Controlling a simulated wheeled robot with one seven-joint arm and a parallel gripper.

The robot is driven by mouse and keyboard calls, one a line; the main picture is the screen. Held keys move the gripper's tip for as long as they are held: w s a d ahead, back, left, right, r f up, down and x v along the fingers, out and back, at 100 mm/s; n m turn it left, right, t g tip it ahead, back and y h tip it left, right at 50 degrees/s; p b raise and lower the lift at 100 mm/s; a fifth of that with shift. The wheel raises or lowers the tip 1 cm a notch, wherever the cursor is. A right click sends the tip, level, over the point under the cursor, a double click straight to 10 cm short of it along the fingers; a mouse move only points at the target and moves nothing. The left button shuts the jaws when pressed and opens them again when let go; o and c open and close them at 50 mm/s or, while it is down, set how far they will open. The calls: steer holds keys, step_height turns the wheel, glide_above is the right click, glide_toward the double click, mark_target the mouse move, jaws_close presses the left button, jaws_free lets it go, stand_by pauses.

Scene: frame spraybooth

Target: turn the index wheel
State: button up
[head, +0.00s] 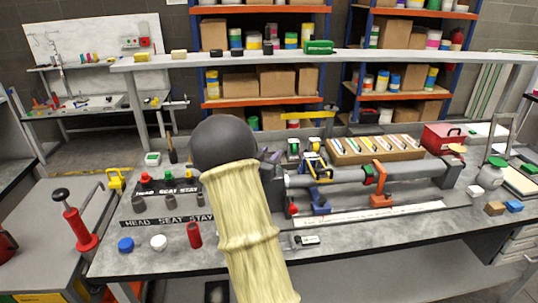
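My arm, in a pale yellow sleeve with a dark round joint, fills the middle of the head view. My gripper (269,156) seems to be the small dark purple-grey tips just right of the joint; most of it is hidden behind my arm, so its opening does not show. Right of it a grey tube (340,179) lies level above the bench, with orange (380,185) and blue (320,196) supports. A dark block (275,188) sits at the tube's left end, close to my gripper in the picture. I cannot make out the index wheel; it may be hidden behind my arm.
A parts tray (375,150) and a red box (443,137) stand behind the tube. Left are labelled strips (165,220), a blue cap (126,244) and a red cylinder (194,235). A shelf (400,57) spans above.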

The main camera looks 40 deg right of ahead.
steer(key=c, duration=0.4)
steer(key=shift+o, duration=0.2)
steer(key=shift+f+n+t+y+b, duration=0.15)
steer(key=shift+n+t+y+b, duration=0.2)
steer(key=shift+t+b, duration=0.4)
